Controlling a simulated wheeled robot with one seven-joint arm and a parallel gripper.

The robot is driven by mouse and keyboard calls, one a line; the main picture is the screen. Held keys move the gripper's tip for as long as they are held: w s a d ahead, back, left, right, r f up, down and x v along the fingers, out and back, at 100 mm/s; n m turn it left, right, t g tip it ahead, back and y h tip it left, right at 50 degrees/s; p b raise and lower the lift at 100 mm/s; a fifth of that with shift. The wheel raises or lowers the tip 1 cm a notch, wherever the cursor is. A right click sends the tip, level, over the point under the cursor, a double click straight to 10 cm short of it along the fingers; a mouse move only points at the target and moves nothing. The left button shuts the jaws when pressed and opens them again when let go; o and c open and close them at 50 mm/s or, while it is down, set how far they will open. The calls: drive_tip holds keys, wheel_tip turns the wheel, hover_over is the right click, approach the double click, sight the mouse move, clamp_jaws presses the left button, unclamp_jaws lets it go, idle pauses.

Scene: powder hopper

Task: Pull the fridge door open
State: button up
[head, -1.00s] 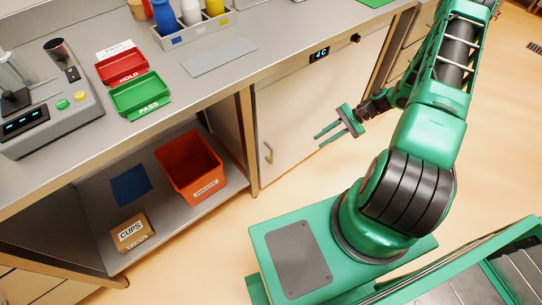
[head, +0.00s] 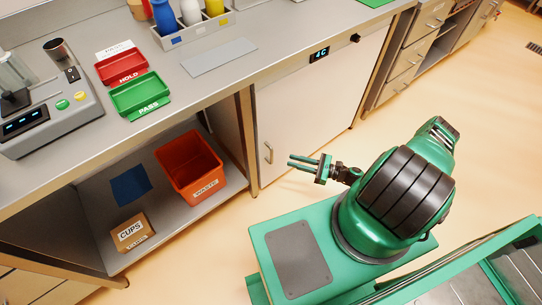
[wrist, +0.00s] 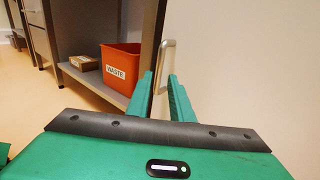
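The fridge door (head: 320,105) is a white panel under the counter, with a small display reading 4C (head: 319,55) above it. The door looks shut. Its metal bar handle (head: 268,153) stands upright near the door's left edge. My gripper (head: 290,161) is open and empty, a little to the right of the handle, its fingers pointing at it. In the wrist view the handle (wrist: 164,66) shows just beyond and between the fingertips (wrist: 161,75). The fingers look apart from the handle, with a small gap in the head view.
An open shelf left of the door holds an orange WASTE bin (head: 190,168), a CUPS box (head: 132,232) and a blue sheet (head: 131,185). A cabinet post (head: 250,140) stands beside the handle. Drawers (head: 412,60) are at the right.

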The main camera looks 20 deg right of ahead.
sight(272, 155)
drive_tip(key=x, duration=1.1)
clamp_jaws()
